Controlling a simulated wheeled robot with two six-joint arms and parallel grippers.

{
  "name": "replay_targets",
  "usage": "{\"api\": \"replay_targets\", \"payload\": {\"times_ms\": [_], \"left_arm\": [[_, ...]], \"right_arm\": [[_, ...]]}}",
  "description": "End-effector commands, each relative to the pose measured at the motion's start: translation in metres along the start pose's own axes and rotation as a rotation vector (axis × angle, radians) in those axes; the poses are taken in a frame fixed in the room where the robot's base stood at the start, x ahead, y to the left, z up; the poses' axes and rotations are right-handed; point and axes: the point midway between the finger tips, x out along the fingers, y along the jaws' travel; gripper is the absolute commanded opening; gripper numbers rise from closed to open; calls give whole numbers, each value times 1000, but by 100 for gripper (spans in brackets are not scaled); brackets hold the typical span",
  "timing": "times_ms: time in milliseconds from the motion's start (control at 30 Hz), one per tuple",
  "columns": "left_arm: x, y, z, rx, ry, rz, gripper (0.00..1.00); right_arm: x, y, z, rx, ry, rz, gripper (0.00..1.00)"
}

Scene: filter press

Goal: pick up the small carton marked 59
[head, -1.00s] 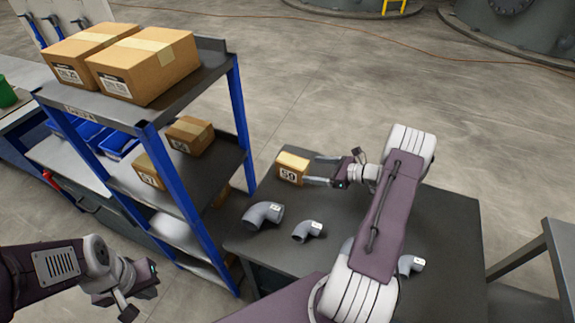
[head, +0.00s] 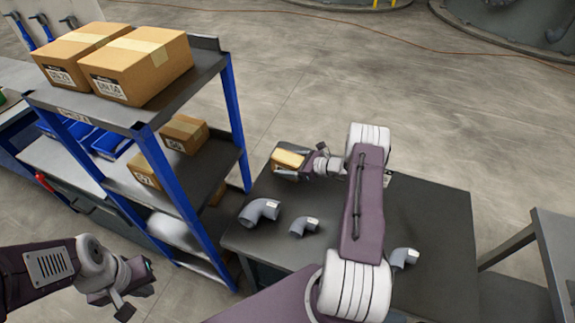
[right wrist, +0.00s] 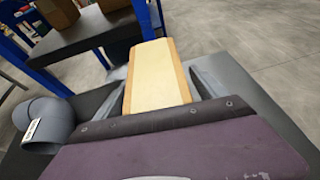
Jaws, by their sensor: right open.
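The small carton (head: 289,157) stands at the far left corner of the dark table. Its marked face, which read 59 a second ago, is now mostly covered by a finger of my right gripper (head: 287,164). In the right wrist view the carton (right wrist: 156,70) lies between the two grey fingers of my right gripper (right wrist: 157,90). The fingers are open, one along each side, with a small gap visible at the right finger. My left gripper (head: 135,286) is at the lower left, away from the carton; its finger opening is unclear.
Grey pipe elbows (head: 259,212) lie on the table (head: 425,215), nearer me than the carton. A blue-posted shelf rack (head: 235,110) stands close on the left with larger cartons (head: 140,65) on top and smaller cartons (head: 184,133) below.

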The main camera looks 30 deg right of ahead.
Motion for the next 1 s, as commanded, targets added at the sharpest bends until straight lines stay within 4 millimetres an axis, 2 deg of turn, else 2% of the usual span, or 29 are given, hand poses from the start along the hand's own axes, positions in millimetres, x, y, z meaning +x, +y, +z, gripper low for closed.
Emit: {"api": "replay_targets", "payload": {"times_ms": [100, 133, 400, 433, 767, 867, 1000], "left_arm": [[0, 0, 0, 0, 0, 0, 0], [0, 0, 0, 0, 0, 0, 0], [0, 0, 0, 0, 0, 0, 0], [0, 0, 0, 0, 0, 0, 0], [0, 0, 0, 0, 0, 0, 0], [1, 0, 0, 0, 0, 0, 0], [2, 0, 0, 0, 0, 0, 0]], "right_arm": [[0, 0, 0, 0, 0, 0, 82], [0, 0, 0, 0, 0, 0, 79], [0, 0, 0, 0, 0, 0, 4], [0, 0, 0, 0, 0, 0, 0], [-3, 0, 6, -1, -2, 0, 0], [-7, -1, 16, -2, -2, 0, 0], [-17, -1, 41, -4, -3, -1, 0]]}}
